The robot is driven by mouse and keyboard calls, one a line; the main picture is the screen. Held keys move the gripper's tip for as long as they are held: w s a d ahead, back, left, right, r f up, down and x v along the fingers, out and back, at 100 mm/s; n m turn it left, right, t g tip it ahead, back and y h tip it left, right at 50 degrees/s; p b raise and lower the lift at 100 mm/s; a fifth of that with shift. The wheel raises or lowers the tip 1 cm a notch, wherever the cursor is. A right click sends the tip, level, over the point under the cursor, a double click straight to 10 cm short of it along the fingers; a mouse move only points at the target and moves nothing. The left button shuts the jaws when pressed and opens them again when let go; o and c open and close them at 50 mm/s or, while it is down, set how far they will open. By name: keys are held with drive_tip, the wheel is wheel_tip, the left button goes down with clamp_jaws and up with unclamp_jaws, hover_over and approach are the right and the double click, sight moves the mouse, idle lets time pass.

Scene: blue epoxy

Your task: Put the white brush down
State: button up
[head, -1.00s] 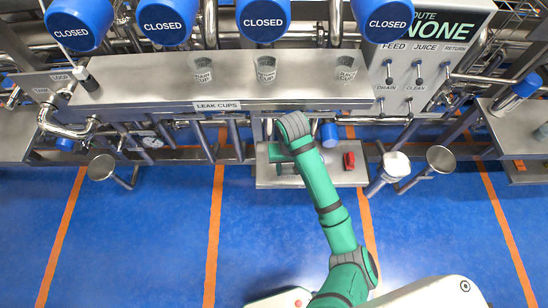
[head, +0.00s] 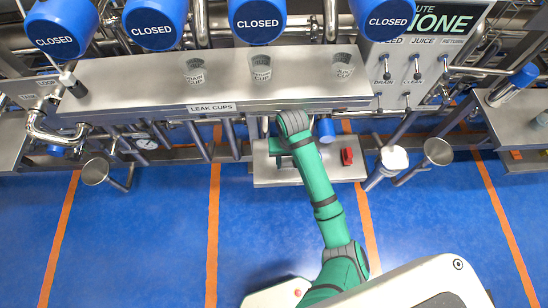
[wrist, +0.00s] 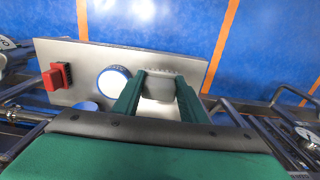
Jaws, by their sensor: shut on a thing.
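My gripper (wrist: 160,92) has its two green fingers shut on the white brush (wrist: 158,84) in the wrist view. Only part of the brush shows between the fingers, over the small steel shelf (wrist: 75,58). I cannot tell whether it touches the shelf. In the head view my gripper (head: 283,158) is over the left part of the same shelf (head: 318,176), below the long steel ledge, and the brush is hidden there.
A red object (head: 347,157) sits on the shelf's right part. Leak cups (head: 262,67) stand on the long ledge (head: 130,85).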

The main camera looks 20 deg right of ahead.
drive_tip(key=shift+w+a+f, duration=0.4)
drive_tip(key=shift+w+f, duration=0.95)
drive_tip(key=shift+f, duration=0.4)
drive_tip(key=shift+w+a+f, duration=0.35)
drive_tip(key=shift+w+f, duration=0.95)
drive_tip(key=shift+f, duration=0.45)
drive_tip(key=shift+w+a+f, duration=0.4)
drive_tip(key=shift+w+f, duration=0.95)
drive_tip(key=shift+f, duration=0.4)
drive_tip(key=shift+f, duration=0.2)
drive_tip(key=o, duration=1.2)
drive_tip(key=shift+r, duration=0.15)
